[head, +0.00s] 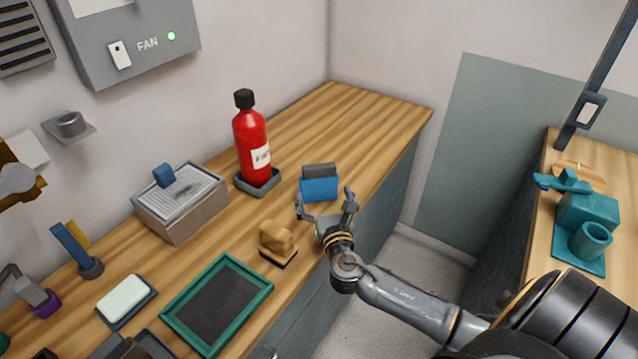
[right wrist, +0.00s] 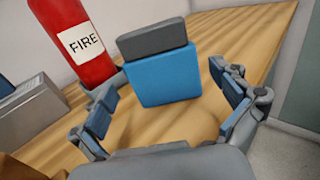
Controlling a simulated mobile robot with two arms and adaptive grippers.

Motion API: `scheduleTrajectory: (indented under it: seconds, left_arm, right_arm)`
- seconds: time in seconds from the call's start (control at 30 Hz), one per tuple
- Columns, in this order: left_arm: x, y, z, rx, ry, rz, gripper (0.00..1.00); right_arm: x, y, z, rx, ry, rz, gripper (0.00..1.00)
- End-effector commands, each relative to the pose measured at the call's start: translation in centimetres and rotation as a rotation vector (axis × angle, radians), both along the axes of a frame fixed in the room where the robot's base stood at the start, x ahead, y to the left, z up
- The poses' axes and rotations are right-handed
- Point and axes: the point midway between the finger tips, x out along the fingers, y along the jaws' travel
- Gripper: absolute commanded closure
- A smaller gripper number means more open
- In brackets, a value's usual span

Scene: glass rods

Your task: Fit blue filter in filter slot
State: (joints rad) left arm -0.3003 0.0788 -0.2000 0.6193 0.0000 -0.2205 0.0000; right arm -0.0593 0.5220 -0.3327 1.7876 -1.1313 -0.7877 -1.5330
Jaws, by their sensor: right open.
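The blue filter (head: 319,188), a blue block with a dark grey top, stands upright on the wooden counter near its front edge. It also shows in the right wrist view (right wrist: 163,77). My right gripper (head: 324,207) is open just in front of it. In the right wrist view the fingers (right wrist: 168,100) spread to the left and right of the filter's lower part, and I see no grip on it. A grey box (head: 185,217) with a slatted top and a small blue block on it stands to the left; I cannot tell whether it holds the filter slot.
A red fire bottle (head: 252,145) stands in a grey holder behind the filter. A tan brush-like object (head: 277,240) and a green-framed dark tray (head: 217,302) lie to the left of my gripper. The counter's far right end is clear. Teal equipment (head: 587,215) stands on the right-hand counter.

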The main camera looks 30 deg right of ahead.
Motion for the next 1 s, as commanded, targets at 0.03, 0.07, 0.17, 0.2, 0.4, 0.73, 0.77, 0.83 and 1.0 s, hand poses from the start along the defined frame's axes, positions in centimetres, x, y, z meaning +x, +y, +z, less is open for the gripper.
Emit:
scheduleTrajectory:
  seconds: [0.03,0.07,0.17,0.2,0.4,0.73,0.77,0.83,1.0]
  left_arm:
    - [0.0,0.0,0.0,0.000,0.000,0.000,0.00]
    - [0.0,0.0,0.1,0.000,0.000,0.000,0.00]
    - [0.0,0.0,0.2,0.000,0.000,0.000,0.00]
    - [0.0,0.0,0.3,0.000,0.000,0.000,0.00]
    - [0.0,0.0,0.4,0.001,-0.001,0.000,0.00]
    - [0.1,0.1,0.4,0.001,-0.001,0.000,0.00]
    - [0.1,0.1,0.4,0.001,-0.001,0.000,0.00]
    - [0.1,0.1,0.4,0.001,-0.001,0.000,0.00]
    - [0.1,0.1,0.4,0.001,-0.001,0.000,0.00]
  right_arm:
    - [0.3,-0.1,0.1,0.001,-0.001,0.000,0.00]
    - [0.4,-0.2,0.1,0.001,0.000,0.000,0.00]
    - [1.5,-0.6,0.2,0.001,-0.001,0.000,0.00]
    - [2.1,-0.8,0.2,0.001,0.000,-0.001,0.00]
    - [4.6,-1.8,0.0,0.002,0.000,-0.001,0.00]
    - [5.0,-2.0,0.0,0.003,0.001,0.001,0.06]
    - [5.0,-2.0,0.0,0.003,0.001,0.000,0.12]
    - [5.0,-2.0,0.0,0.003,0.001,0.000,0.27]
    - [5.0,-2.0,0.0,0.003,0.001,0.000,0.33]
